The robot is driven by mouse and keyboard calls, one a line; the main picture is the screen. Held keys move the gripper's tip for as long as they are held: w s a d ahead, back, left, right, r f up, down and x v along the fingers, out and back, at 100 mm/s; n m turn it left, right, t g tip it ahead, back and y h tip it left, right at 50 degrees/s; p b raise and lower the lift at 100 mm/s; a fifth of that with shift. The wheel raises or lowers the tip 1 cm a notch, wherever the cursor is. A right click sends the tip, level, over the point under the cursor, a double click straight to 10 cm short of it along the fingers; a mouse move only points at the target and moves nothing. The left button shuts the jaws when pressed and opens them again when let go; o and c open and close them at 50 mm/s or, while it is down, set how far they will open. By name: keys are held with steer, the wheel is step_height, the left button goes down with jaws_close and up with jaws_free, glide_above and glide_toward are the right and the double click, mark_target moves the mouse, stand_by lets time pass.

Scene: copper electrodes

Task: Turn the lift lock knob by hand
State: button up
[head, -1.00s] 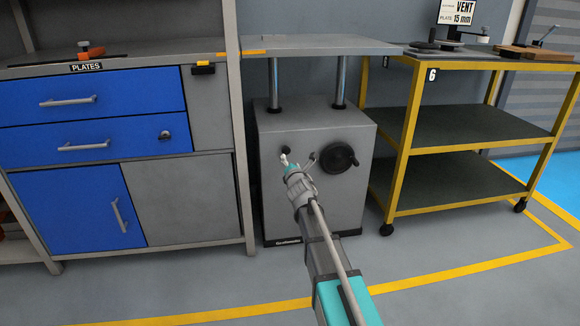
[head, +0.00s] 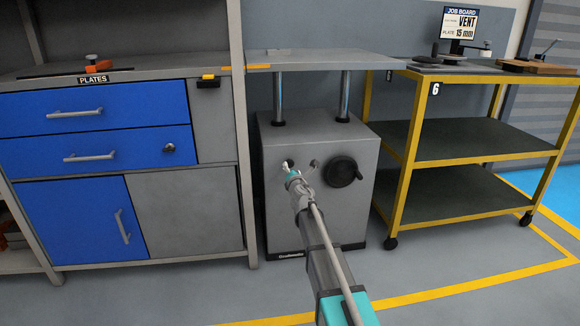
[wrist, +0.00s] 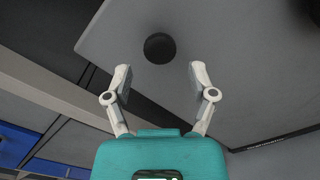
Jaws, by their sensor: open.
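The lift lock knob (wrist: 160,48) is a round black knob on the grey face of the lift cabinet (head: 274,215). In the wrist view it sits just beyond the fingertips, roughly centred between them. My gripper (wrist: 160,72) is open, its two pale fingers apart with nothing between them. In the head view my gripper (head: 299,166) is in front of the cabinet's upper left face and partly hides the knob (head: 290,162). No contact with the knob shows.
A black handwheel (head: 342,171) is right of the knob. The lift's grey top (head: 320,60) stands on two posts above. A blue-drawer bench (head: 95,145) is at left and a yellow-framed cart (head: 410,150) at right. The floor in front is clear.

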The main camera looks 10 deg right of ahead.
mark_target(290, 164)
steer(key=shift+w, duration=1.55)
steer(key=shift+w, duration=0.35)
steer(key=c, duration=0.8)
steer(key=shift+c, duration=0.2)
